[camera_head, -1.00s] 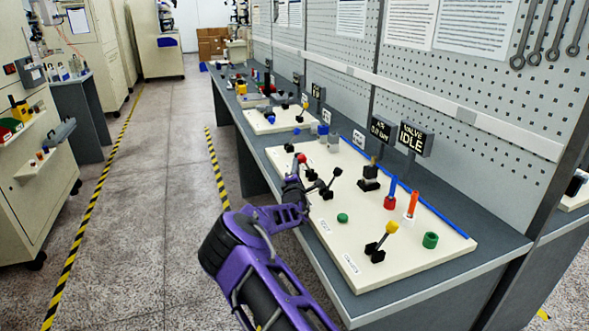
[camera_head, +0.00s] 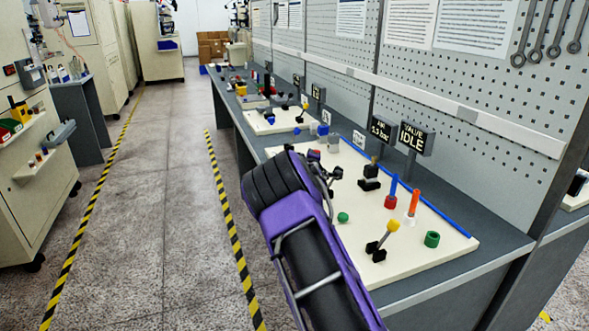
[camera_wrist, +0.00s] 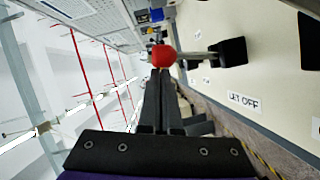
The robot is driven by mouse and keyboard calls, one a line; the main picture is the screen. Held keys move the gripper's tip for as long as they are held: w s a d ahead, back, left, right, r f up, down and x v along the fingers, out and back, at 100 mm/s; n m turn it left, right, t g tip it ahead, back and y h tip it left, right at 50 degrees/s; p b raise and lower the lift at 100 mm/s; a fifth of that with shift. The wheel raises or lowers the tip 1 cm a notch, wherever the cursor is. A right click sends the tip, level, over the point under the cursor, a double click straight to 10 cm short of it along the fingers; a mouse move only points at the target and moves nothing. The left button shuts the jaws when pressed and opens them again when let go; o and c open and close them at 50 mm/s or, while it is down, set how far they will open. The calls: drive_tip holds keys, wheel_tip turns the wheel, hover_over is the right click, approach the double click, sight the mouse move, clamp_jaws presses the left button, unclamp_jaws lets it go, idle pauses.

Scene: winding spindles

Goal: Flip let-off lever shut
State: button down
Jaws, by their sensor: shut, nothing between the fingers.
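The let-off lever has a red ball knob (camera_wrist: 163,56) on a metal rod that runs sideways to a black base (camera_wrist: 232,52) in the wrist view. A "LET OFF" label (camera_wrist: 244,102) lies on the cream panel near that base. My gripper (camera_wrist: 161,74) is shut and empty, with its tips right at the red knob; I cannot tell whether they touch it.
A sign (camera_head: 411,137) behind reads "VALVE IDLE". The aisle at left is clear.

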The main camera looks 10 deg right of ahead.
drive_tip(key=shift+w+d+r+m+g+y, duration=0.15)
drive_tip(key=shift+d+m+g+y, duration=0.1)
drive_tip(key=shift+d+m, duration=0.4)
drive_tip(key=shift+w+d+f+m+g+y, duration=0.1)
drive_tip(key=shift+d+m+g+y, duration=0.15)
drive_tip(key=shift+d+m, duration=0.4)
drive_tip(key=shift+a, duration=0.1)
